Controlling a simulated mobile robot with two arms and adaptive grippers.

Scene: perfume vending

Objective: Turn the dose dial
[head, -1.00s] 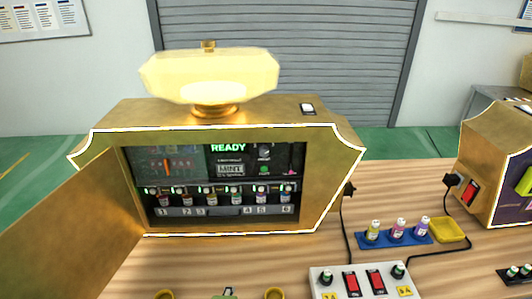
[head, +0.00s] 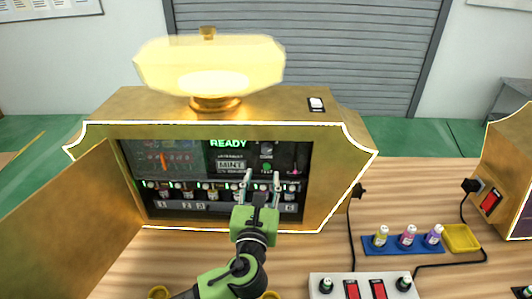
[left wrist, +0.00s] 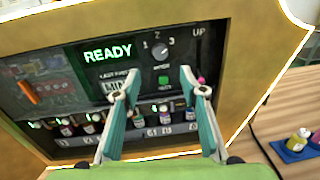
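The dose dial is a small dark round knob (left wrist: 160,53) on the machine's inner panel, with the numbers 1, 2 and 3 around it. It also shows small in the head view (head: 266,149). Its exact pointer setting is too small to tell. My left gripper (head: 262,178) is open and empty in front of the machine's opening, below the dial. In the left wrist view the gripper's two fingers (left wrist: 159,78) stand apart, aimed at the panel, with the dial just above and between their tips. They appear apart from it. My right gripper is out of view.
A gold machine (head: 345,195) has its door (head: 65,215) open at the left. Its panel holds a READY screen (left wrist: 108,53), a green button (left wrist: 164,80), a pink-tipped lever (left wrist: 201,79) and an orange handle (left wrist: 30,92). Several bottles stand below. A switch box (head: 340,285) sits at front right.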

